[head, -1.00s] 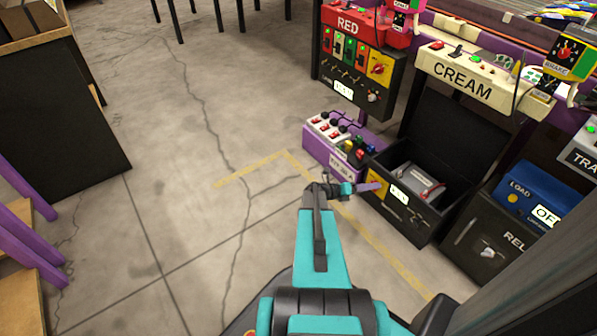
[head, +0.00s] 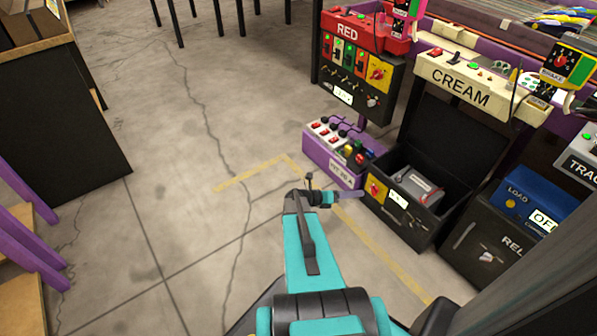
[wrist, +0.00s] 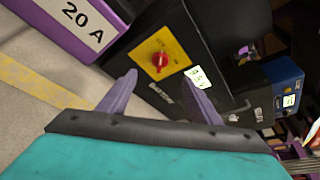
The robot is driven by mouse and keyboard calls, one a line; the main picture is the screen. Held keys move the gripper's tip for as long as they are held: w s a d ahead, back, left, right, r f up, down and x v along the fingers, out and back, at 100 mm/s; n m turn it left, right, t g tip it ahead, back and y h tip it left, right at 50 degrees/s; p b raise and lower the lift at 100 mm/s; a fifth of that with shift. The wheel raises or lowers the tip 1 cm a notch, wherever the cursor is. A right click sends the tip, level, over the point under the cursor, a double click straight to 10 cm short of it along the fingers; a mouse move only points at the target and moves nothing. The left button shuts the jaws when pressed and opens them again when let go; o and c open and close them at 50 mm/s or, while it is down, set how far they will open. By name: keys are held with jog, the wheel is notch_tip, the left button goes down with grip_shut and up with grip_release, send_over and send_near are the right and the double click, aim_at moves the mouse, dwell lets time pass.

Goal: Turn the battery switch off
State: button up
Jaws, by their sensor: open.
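The battery switch is a red knob (wrist: 159,60) on a yellow plate (wrist: 172,48) on the front of a black box (head: 404,216). In the head view the yellow plate (head: 376,190) sits at the left end of the box's front. My gripper (wrist: 160,85) is open and empty. Its two purple fingers point toward the box, with the red knob ahead and between them in the wrist view. In the head view my gripper (head: 362,193) is just left of the yellow plate. I cannot tell the exact gap.
A purple power box (head: 334,160) marked 20 A stands left of the black box. A small display (wrist: 199,78) is right of the knob. A grey battery-like block (head: 417,188) lies inside the open black box. A blue LOAD unit (head: 530,198) stands to the right.

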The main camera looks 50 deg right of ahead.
jog(key=w+a+r+n+t+p, duration=0.2)
jog(key=w+a+n+t, duration=0.1)
jog(key=w, duration=0.3)
jog(key=w+a+r+n+t+h+p, duration=0.1)
jog(key=w+a+r+n+t+p, duration=0.1)
jog(key=w, duration=0.5)
jog(key=w+a+r+n+t+p, duration=0.2)
jog(key=w+a+n+t+p, duration=0.1)
jog(key=w+n, duration=0.3)
jog(key=shift+w+a+r+t, duration=0.25)
jog(key=shift+a+t, duration=0.25)
jog(key=shift+t, duration=0.3)
